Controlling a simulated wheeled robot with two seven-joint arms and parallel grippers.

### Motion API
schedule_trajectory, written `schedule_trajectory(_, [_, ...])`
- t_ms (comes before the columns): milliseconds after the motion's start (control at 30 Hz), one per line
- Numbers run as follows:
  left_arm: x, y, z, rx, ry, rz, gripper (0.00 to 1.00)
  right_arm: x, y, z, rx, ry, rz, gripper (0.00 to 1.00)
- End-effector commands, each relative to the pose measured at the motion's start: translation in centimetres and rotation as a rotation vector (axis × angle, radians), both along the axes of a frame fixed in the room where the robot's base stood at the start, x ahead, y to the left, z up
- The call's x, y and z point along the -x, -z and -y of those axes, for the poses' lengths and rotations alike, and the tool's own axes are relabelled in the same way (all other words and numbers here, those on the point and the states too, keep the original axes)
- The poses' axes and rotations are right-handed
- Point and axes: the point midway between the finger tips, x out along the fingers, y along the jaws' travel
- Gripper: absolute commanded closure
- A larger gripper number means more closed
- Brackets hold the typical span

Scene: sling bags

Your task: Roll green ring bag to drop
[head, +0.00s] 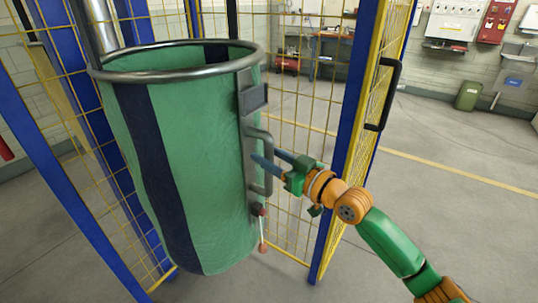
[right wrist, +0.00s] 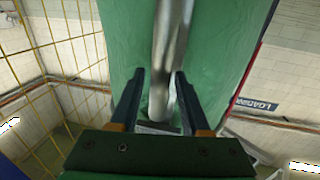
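The green ring bag (head: 195,150), with dark navy stripes, hangs upright from a steel ring (head: 180,62) at its open top. A grey metal handle (head: 266,165) is fixed to a plate on its right side. My right gripper (head: 264,155) reaches this handle from the right. In the right wrist view, the silver handle bar (right wrist: 165,50) stands between the two spread fingers of the right gripper (right wrist: 158,74), with a gap at the left finger. Whether the right finger touches the bar is unclear. My left gripper is out of view.
Yellow mesh with blue posts (head: 352,130) encloses the bag at the back and sides. A green bin (head: 467,95) stands far right. The floor at right is clear.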

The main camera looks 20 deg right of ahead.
Motion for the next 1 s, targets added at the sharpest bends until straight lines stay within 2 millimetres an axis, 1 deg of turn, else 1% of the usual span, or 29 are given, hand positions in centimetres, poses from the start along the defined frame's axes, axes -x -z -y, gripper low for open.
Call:
schedule_trajectory(33, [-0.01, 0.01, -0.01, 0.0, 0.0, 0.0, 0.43, 0.01, 0.01, 0.0, 0.0, 0.0, 0.0, 0.7])
schedule_trajectory(133, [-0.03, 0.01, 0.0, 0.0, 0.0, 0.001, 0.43, 0.01, 0.01, 0.03, 0.0, 0.0, 0.0, 0.97])
schedule_trajectory(167, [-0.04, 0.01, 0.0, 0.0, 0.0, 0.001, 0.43, 0.01, 0.01, 0.03, 0.0, 0.0, 0.0, 1.0])
schedule_trajectory(1000, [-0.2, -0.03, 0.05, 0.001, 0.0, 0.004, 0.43, 0.02, -0.1, 0.02, -0.001, 0.0, 0.003, 1.0])
